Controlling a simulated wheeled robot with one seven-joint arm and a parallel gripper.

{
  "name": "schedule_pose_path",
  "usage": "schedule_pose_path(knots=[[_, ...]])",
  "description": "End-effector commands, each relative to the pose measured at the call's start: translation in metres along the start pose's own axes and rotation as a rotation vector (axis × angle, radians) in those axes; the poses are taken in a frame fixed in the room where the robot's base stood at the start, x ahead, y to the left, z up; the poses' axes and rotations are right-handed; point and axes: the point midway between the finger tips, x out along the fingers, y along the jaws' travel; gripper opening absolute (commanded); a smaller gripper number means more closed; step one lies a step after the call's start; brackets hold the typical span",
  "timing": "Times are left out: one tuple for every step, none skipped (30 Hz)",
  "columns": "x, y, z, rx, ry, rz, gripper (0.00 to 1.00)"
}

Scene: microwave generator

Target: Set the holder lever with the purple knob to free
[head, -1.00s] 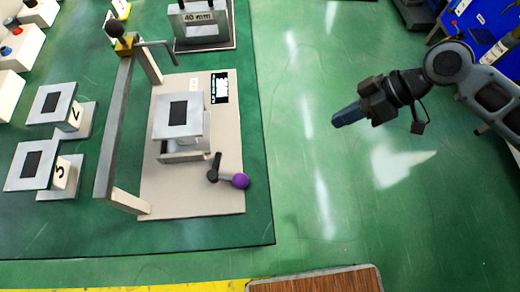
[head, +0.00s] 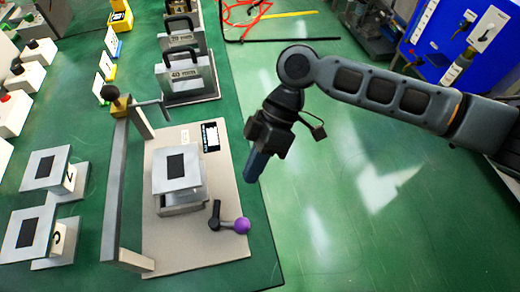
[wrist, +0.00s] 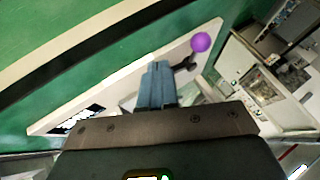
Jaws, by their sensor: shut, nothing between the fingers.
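The holder lever is a short dark arm with a purple knob (head: 242,225), at the front right of the beige base plate (head: 225,180). Its arm points right from a dark pivot, and the knob reaches near the plate's right edge. In the wrist view the purple knob (wrist: 201,42) shows above and right of the fingertips. My gripper (head: 254,172) is shut and empty, with blue fingers pointing down. It hangs above and behind the knob, apart from it, by the plate's right edge. The holder (head: 178,168), a grey block with a black pad, stands left of the lever.
A grey frame post and bar (head: 118,185) with a crank stands along the plate's left side. Numbered grey stands (head: 45,168) are further left. Weights marked 40 mm (head: 188,75) stand behind. Green floor to the right is clear.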

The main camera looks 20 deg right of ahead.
Motion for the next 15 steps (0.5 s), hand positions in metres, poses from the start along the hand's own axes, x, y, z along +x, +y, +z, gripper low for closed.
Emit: schedule_pose_path(knots=[[0.011, -0.001, 0.0, 0.0, 0.0, -0.004, 0.0], [0.017, -0.001, -0.001, 0.0, 0.001, -0.004, 0.0], [0.024, -0.001, -0.001, 0.0, 0.0, -0.003, 0.0], [0.03, -0.001, 0.0, 0.0, -0.001, -0.003, 0.0], [0.035, -0.001, -0.001, 0.0, 0.0, -0.003, 0.0], [0.039, -0.004, -0.001, -0.001, 0.001, -0.002, 0.0], [0.038, -0.01, -0.002, -0.002, 0.0, -0.001, 0.0], [0.04, -0.015, -0.002, -0.002, 0.0, -0.001, 0.0], [0.042, -0.02, -0.003, -0.001, 0.0, -0.002, 0.0], [0.044, -0.024, -0.003, -0.002, 0.001, -0.002, 0.0], [0.045, -0.027, -0.003, -0.002, 0.0, -0.002, 0.0], [0.046, -0.03, -0.003, 0.0, 0.001, -0.001, 0.0], [0.047, -0.032, -0.003, 0.001, 0.0, -0.001, 0.0], [0.048, -0.034, -0.004, 0.0, 0.0, -0.001, 0.0], [0.049, -0.036, -0.004, 0.0, 0.0, -0.001, 0.0]])
